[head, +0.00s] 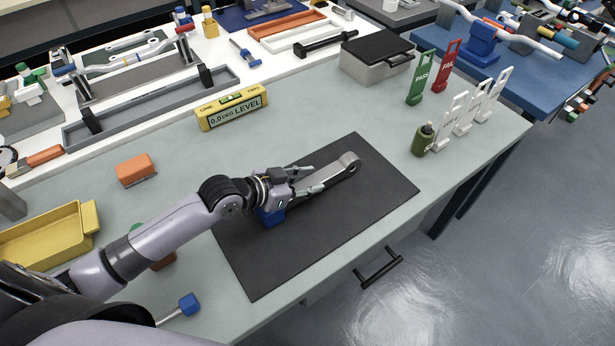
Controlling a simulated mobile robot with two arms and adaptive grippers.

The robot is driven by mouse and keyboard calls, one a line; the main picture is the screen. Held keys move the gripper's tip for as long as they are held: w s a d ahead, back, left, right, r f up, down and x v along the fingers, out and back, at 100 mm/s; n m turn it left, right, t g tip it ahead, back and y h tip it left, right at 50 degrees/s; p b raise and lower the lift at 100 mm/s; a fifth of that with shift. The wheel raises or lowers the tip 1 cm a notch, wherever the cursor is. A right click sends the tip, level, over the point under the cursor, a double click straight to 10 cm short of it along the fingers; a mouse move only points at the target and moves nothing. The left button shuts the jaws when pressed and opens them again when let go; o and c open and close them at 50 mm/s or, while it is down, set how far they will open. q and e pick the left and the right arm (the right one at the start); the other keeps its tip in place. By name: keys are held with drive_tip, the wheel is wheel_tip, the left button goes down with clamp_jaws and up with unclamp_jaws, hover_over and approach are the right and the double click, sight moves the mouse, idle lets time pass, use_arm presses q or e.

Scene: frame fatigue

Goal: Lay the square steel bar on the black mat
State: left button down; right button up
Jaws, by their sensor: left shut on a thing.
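The black mat (261,273) lies on the grey-green bench top. My left gripper (307,183) is over the middle of the mat, shut on a grey metal bar (330,176). The bar runs away to the upper right and ends in a rounded head with a hole. I cannot tell whether it touches the mat, and its near end is hidden by the gripper. A blue block (271,217) shows below the gripper, partly covered by it. I see no other piece that is clearly a square steel bar. My right gripper is not in view.
A yellow level box (232,106) and an orange block (136,170) stand left of the mat. A yellow bin (45,240) is at far left. A grey case (376,60), a green bottle (422,140) and upright tags stand beyond. The mat's front part is bare.

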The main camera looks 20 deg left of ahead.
use_arm(q)
drive_tip(key=shift+w+r, duration=0.1)
drive_tip(key=shift+r, duration=0.05)
drive_tip(key=c, duration=1.6)
unclamp_jaws()
drive_tip(key=shift+f, duration=0.2)
drive_tip(key=shift+c, duration=0.2)
drive_tip(key=o, duration=0.4)
drive_tip(key=shift+o, duration=0.2)
drive_tip(key=shift+r, duration=0.1)
drive_tip(key=v, duration=1.1)
drive_tip(key=shift+s+a+r, duration=0.2)
drive_tip(key=shift+s+r, duration=0.1)
drive_tip(key=shift+s, duration=0.2)
